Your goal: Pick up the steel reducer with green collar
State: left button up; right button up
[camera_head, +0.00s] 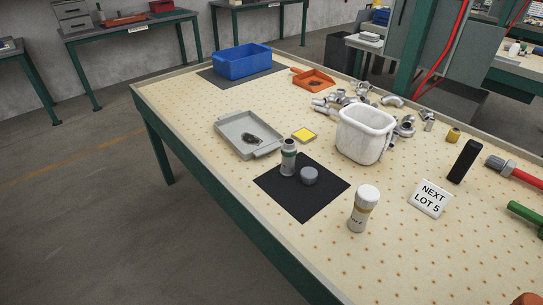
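A small upright grey metal cylinder with a greenish band near its top, which looks like the steel reducer with green collar (288,160), stands at the back left of a black mat (298,207). A short grey round piece (309,176) sits just to its right on the same mat.
A grey tray (236,146) with a dark object lies left of the mat. A white bin (365,135), loose fittings (345,98), a white bottle (363,209), a "NEXT LOT 5" sign (430,199) and a blue crate (243,65) share the table.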

aim_at(288, 148)
jog(key=i+j+z, duration=0.1)
jog(key=z, duration=0.4)
jog(key=j+z, duration=0.3)
jog(key=z, duration=0.15)
jog(key=j+z, duration=0.45)
jog(key=j, duration=0.45)
jog(key=j+z, duration=0.1)
jog(key=j, duration=0.8)
jog(key=k, duration=0.05)
